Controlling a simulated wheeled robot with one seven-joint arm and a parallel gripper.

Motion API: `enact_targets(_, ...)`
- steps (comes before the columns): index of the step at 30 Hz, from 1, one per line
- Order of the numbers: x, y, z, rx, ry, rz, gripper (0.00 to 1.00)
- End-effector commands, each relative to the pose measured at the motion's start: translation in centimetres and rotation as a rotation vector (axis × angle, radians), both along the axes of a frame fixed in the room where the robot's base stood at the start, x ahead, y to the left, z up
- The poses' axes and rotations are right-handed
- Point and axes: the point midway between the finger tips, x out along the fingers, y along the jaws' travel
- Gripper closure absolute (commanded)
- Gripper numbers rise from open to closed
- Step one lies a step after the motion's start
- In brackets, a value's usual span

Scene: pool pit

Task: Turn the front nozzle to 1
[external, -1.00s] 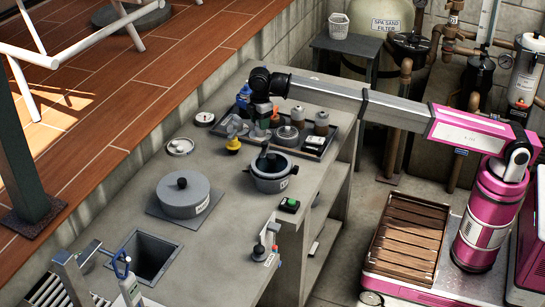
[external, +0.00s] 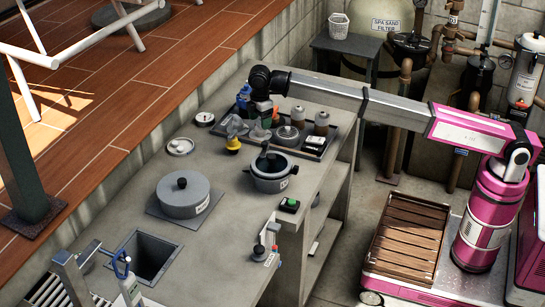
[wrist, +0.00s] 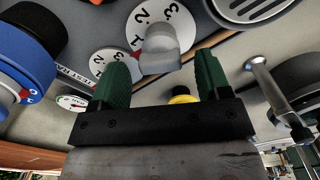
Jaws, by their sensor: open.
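A second white dial (wrist: 113,58), also numbered, is partly hidden behind my left finger. I cannot tell for sure which is the front one. My gripper (wrist: 162,64) is open, with its green fingers on either side of the grey nozzle's lower end and no clear grip on it. In the external view, my gripper (external: 263,107) is over the counter by the small grey nozzles (external: 236,127).
A blue knob (wrist: 25,65) stands at the left of the wrist view, and a metal lever (wrist: 265,80) at the right. In the external view, a yellow-topped object (external: 233,145), an open pot (external: 271,178) and a lidded pot (external: 183,196) stand nearby on the counter (external: 225,225).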

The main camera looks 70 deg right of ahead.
Motion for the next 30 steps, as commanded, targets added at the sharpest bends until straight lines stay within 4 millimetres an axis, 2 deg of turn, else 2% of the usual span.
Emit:
enact_targets(9, 0.1, 0.0, 5.8, 0.000, -0.001, 0.000, 0.30)
enact_targets(15, 0.1, 0.0, 8.7, 0.000, 0.000, 0.000, 0.30)
enact_targets(21, 0.0, 0.0, 9.9, 0.000, 0.000, 0.000, 0.30)
enact_targets(30, 0.0, 0.0, 10.0, 0.000, 0.000, 0.001, 0.30)
